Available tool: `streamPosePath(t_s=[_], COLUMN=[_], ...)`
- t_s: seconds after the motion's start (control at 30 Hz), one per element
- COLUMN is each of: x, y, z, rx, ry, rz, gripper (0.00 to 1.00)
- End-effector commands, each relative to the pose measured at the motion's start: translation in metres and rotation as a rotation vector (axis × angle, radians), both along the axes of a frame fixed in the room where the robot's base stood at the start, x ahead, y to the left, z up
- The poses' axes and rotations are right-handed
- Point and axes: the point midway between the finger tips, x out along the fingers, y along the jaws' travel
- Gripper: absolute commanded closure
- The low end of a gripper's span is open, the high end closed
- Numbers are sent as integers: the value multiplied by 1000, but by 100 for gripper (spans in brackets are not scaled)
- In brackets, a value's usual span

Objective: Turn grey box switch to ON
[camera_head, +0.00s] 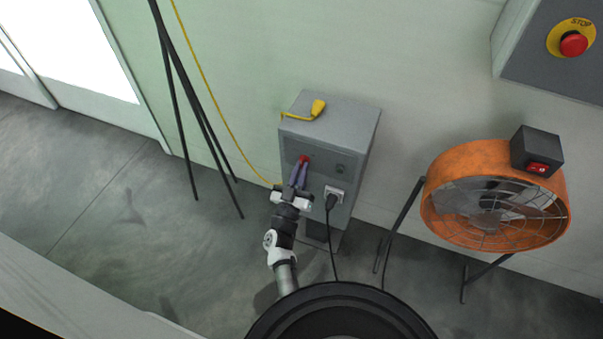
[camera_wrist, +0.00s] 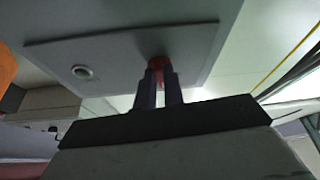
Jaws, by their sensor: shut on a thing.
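The grey box (camera_head: 347,130) stands against the wall in the middle of the head view. A red switch knob (camera_head: 304,159) sits on the upper left of its front panel. The knob also shows in the wrist view (camera_wrist: 158,64), partly hidden by the fingers. My gripper (camera_head: 299,172) reaches the panel from below, its two purple fingers on either side of the knob. In the wrist view my gripper (camera_wrist: 158,85) is shut on the red knob. The knob's exact angle and any ON or OFF marks cannot be made out.
A black plug (camera_head: 332,200) with a hanging cable sits in a socket right of my gripper. An orange fan (camera_head: 490,160) stands at the right. Dark cables or poles (camera_head: 190,110) stand left of the box.

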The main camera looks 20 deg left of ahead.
Motion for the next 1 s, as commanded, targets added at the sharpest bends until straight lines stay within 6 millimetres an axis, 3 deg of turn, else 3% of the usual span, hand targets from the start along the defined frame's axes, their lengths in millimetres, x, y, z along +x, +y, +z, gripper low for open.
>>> streamPosePath(t_s=[0.6,1.0], x=[2,2], y=[7,10], z=[3,5], rx=[584,863], ry=[-24,-32], rz=[0,2], gripper=[100,100])
